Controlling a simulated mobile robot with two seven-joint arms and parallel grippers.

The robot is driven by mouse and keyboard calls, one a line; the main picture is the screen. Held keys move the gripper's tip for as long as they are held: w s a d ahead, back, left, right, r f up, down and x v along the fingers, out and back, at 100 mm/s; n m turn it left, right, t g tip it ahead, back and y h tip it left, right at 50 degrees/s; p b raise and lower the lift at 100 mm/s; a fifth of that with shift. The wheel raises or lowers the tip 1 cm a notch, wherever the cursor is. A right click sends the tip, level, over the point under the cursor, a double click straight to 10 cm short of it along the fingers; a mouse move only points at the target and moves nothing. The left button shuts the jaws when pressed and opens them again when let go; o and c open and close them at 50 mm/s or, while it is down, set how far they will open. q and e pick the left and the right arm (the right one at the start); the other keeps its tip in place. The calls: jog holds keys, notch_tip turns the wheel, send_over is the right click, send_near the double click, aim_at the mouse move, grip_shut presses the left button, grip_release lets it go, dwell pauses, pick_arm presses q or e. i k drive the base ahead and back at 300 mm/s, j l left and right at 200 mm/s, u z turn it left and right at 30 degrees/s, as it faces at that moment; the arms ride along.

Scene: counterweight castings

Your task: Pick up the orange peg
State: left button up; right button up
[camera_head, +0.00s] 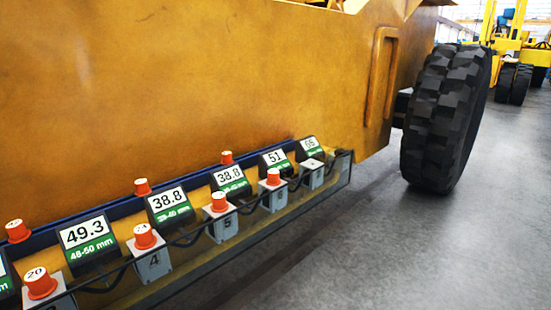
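Several orange pegs stand upright along a long tray (300,212) in the head view. The front row has a peg marked 20 (40,285) at lower left, a second peg (145,238), a third peg (219,202) and a fourth peg (273,177), each on a grey block. Behind them are a back-left peg (17,231), a back-middle peg (142,187) and a back-right peg (227,158). The frame does not show which one the task means. The far grey block (312,178) has no orange peg on top. Neither gripper is in view.
Tilted displays stand between the pegs, including one reading 49.3 (83,234) and one reading 38.8 (168,199). Black cables run along the blocks. A large yellow machine body (200,70) rises close behind, with a black tyre (445,115) at right. Grey floor (430,245) lies clear at lower right.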

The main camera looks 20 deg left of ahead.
aim_at(226, 156)
jog(key=i+u, duration=0.2)
jog(key=u, duration=0.15)
jog(key=i+l+u, duration=0.15)
jog(key=u, duration=0.25)
